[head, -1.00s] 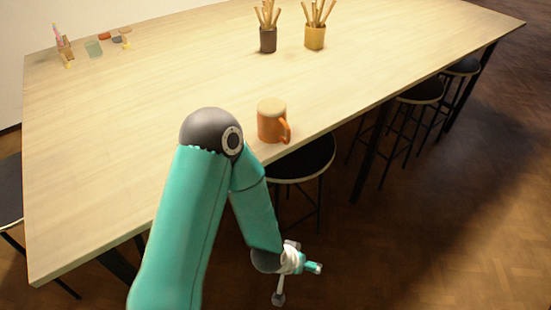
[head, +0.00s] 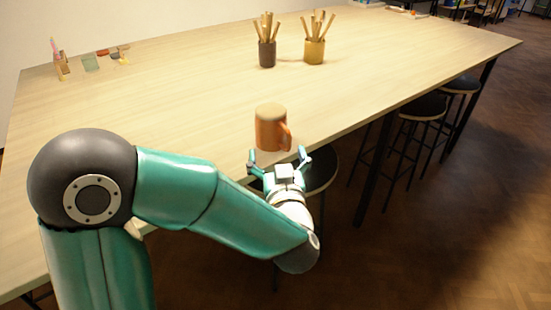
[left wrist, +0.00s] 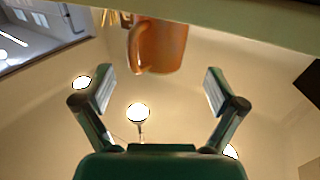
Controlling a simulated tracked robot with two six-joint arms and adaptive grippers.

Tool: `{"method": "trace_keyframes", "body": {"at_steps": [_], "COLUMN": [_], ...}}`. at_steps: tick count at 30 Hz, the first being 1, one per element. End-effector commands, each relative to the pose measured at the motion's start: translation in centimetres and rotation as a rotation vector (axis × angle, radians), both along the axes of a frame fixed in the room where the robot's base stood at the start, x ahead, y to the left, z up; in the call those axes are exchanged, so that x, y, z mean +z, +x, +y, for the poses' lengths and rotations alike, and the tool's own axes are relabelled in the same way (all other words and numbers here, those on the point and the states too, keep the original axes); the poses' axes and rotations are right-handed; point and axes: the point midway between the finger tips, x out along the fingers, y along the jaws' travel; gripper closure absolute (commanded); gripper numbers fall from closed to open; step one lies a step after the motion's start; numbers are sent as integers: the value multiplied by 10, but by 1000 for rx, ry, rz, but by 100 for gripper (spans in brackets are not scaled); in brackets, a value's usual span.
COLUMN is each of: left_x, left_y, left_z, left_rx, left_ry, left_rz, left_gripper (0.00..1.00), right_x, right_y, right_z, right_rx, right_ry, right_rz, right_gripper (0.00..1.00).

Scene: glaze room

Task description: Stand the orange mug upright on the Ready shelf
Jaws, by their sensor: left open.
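The orange mug (head: 271,130) stands near the front edge of the table, its handle to the right. Its upper end looks flat, pale and closed, so it appears to stand upside down. My left gripper (head: 279,160) is at the table's front edge, just short of the mug, fingers spread and pointing towards it. In the left wrist view the mug (left wrist: 160,45) shows beyond the open, empty fingers (left wrist: 160,88), slightly left of centre between them, with its handle to the left. I see no shelf and no right gripper.
The long wooden table (head: 170,110) is mostly bare around the mug. A dark pot (head: 267,55) and a yellow pot (head: 314,52) with sticks stand farther back. Small jars and bits (head: 90,62) lie at the far left. Stools (head: 424,107) stand along the front edge.

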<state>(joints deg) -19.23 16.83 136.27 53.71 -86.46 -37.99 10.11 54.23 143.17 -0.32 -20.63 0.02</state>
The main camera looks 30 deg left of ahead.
Motion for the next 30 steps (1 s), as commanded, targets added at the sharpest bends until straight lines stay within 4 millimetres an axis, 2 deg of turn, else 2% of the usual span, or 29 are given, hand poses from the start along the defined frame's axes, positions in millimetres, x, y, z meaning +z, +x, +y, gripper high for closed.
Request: {"method": "trace_keyframes", "body": {"at_steps": [21,30], "left_x": [-1,-1], "left_y": [67,82], "left_z": [52,64], "left_rx": [1,0], "left_ry": [-1,-1], "left_rz": [0,2], "left_gripper": [5,5], "right_x": [7,7], "right_y": [0,0], "right_z": [0,0], "right_rx": [0,0], "right_ry": [0,0], "right_rz": [0,0], "right_gripper": [3,3]}}
